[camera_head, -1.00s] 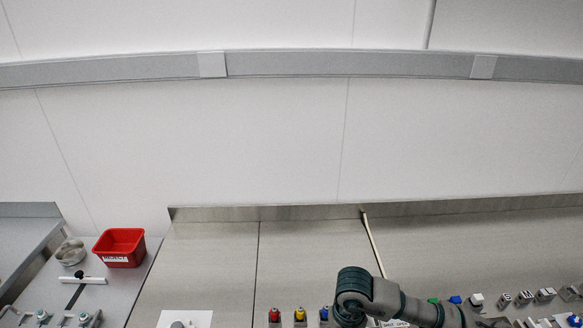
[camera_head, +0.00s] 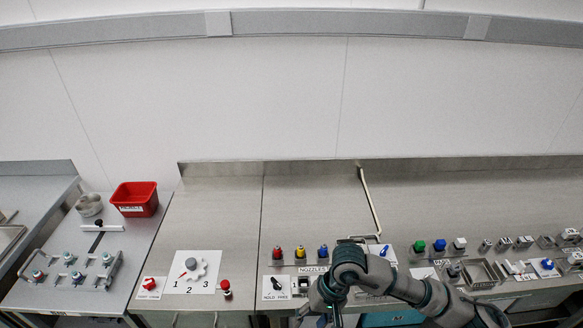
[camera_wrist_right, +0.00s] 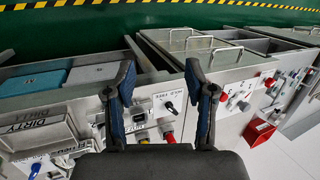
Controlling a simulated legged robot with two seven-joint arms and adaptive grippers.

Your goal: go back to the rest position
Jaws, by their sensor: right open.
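My right gripper (camera_head: 326,308) hangs at the bottom of the head view, in front of the control panel near the nozzle knobs. My right arm comes in from the lower right and partly hides the gripper. In the right wrist view my right gripper (camera_wrist_right: 160,70) shows two dark fingers spread well apart, with nothing between them. Panels and tanks lie beyond the fingers. My left gripper is in neither view.
Red, yellow and blue nozzle knobs (camera_head: 300,252) stand beside my right arm. A numbered dial (camera_head: 191,264) and a red button (camera_head: 225,287) are to the left. A red bin (camera_head: 135,198) stands farther left. The wrist view shows tanks with handles (camera_wrist_right: 200,45).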

